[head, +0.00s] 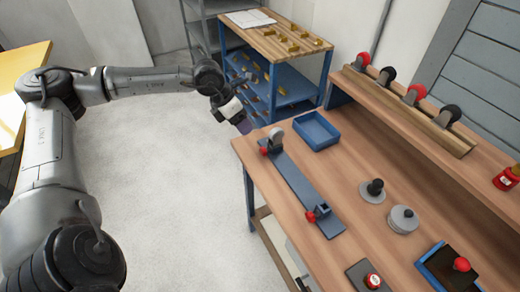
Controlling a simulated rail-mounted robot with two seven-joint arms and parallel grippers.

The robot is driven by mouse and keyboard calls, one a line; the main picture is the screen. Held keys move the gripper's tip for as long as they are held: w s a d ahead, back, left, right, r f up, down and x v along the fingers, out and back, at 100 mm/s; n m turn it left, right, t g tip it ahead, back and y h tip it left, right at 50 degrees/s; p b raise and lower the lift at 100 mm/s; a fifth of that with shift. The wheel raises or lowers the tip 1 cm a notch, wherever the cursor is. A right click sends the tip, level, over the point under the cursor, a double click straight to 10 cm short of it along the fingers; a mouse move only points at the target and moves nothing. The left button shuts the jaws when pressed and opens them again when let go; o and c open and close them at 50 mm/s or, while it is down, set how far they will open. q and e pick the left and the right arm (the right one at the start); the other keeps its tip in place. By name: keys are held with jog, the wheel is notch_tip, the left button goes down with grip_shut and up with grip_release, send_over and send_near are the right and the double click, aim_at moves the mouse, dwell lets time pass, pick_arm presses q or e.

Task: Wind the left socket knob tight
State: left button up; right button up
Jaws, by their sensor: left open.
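A long dark grey rail (298,182) lies on the wooden workbench. At its far left end stands a grey upright clamp (276,137) with a red knob (264,151) low on its left side. Which knob is the left socket knob is not marked. My left gripper (243,126) is open and empty in the air, just left of the bench's far left corner and short of the upright clamp. My right gripper is out of view.
A blue tray (317,131) lies right of the clamp. A black-knobbed disc (373,190) and a grey round piece (403,219) stand mid-bench. A wooden rack (405,110) holds red and black round-headed tools behind. A blue shelf cart (270,85) stands beyond. Open floor lies left.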

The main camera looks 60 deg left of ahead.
aim_at(261, 150)
pick_arm(q)
jog(key=b+x, duration=0.3)
jog(key=x, duration=1)
jog(key=shift+w+d, duration=0.1)
jog(key=shift+c, duration=0.5)
jog(key=c, duration=0.8)
